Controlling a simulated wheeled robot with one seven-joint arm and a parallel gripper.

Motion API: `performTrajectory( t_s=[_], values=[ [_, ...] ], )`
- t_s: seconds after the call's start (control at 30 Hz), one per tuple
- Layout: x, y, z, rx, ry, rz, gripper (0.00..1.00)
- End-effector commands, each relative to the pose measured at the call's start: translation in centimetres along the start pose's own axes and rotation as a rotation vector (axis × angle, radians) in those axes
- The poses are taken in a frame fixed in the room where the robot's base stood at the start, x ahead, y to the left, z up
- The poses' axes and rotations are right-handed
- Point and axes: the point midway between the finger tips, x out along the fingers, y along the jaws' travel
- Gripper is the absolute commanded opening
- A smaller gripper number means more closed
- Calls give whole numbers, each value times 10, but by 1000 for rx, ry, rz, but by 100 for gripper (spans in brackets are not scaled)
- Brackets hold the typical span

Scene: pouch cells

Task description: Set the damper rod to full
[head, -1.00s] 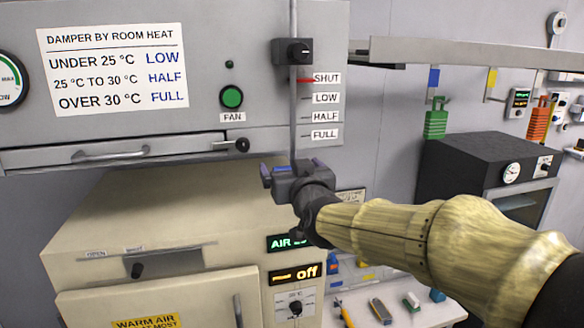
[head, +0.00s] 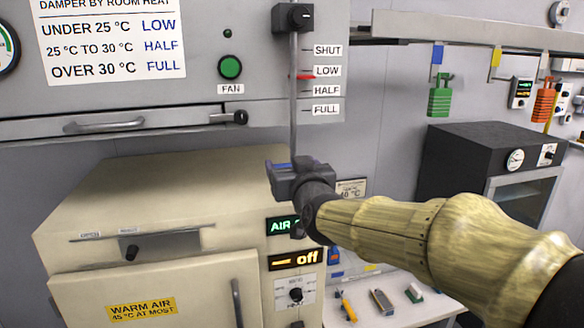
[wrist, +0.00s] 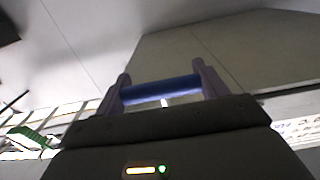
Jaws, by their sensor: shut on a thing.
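The damper rod (head: 293,138) is a thin grey upright rod running down past the scale at the hood's right end. Its red pointer (head: 305,77) stands just below the LOW mark and above HALF. FULL (head: 325,109) is the lowest label. My gripper (head: 292,165) is shut at the rod's lower end, below the hood's edge. In the wrist view a blue bar (wrist: 160,90) spans between the two fingers. The exact grip on the rod is hidden in the head view.
The sign (head: 110,40) pairs over 30 °C with FULL. A cream oven (head: 150,200) stands below the hood, close to my gripper. A dark oven (head: 480,165) stands to the right.

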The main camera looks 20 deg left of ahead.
Motion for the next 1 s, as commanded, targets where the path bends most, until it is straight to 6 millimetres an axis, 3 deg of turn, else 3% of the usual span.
performTrajectory(
  t_s=[0.03,0.6,1.0],
  values=[
    [0,0,13,0,-2,0,31],
    [0,0,72,-1,-4,-1,31],
    [0,0,79,0,-10,-1,31]
  ],
)
